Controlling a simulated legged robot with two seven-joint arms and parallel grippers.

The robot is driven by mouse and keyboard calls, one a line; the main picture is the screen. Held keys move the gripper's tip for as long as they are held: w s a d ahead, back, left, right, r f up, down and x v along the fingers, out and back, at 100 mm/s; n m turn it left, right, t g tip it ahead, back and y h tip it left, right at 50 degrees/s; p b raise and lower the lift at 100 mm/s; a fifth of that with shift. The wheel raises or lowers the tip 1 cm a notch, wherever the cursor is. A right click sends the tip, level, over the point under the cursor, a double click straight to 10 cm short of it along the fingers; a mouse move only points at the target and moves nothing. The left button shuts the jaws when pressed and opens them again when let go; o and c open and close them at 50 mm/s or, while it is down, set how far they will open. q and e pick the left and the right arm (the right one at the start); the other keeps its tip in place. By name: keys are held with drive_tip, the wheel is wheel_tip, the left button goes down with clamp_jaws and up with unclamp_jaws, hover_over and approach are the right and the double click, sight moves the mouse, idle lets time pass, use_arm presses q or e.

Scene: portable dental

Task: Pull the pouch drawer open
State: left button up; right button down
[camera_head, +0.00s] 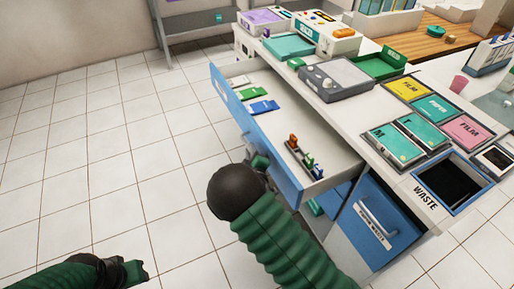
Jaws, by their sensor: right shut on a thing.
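The pouch drawer (230,108) stands pulled out from the white counter, with a blue front and a pale interior. Flat white, green and blue pouches (258,107) lie at its far end, and a small rack of coloured items (304,158) sits at its near end. My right gripper (259,161) is at the outer face of the drawer front, shut on the drawer handle; the handle is mostly hidden by the gripper and wrist. My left gripper (137,271) is low at the left, over the floor and away from the drawer; its jaw gap is unclear.
The counter top above holds a grey device (335,79), a green tray (378,65), film and paper boxes (407,88), and a waste bin opening (447,181). A blue lower door with a handle (377,222) is at right. The tiled floor at left is clear.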

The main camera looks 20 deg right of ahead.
drive_tip(key=shift+s+d+f, duration=0.1)
drive_tip(key=shift+d+f, duration=0.25)
drive_tip(key=shift+d, duration=0.05)
drive_tip(key=c, duration=1.8)
unclamp_jaws()
use_arm(q)
drive_tip(key=shift+d, duration=0.25)
use_arm(e)
drive_tip(key=shift+o, duration=0.2)
drive_tip(key=shift+a+r, duration=0.1)
drive_tip(key=shift+a, duration=0.15)
drive_tip(key=shift+r, duration=0.1)
use_arm(q)
drive_tip(key=shift+r, duration=0.1)
use_arm(e)
drive_tip(key=shift+d, duration=0.1)
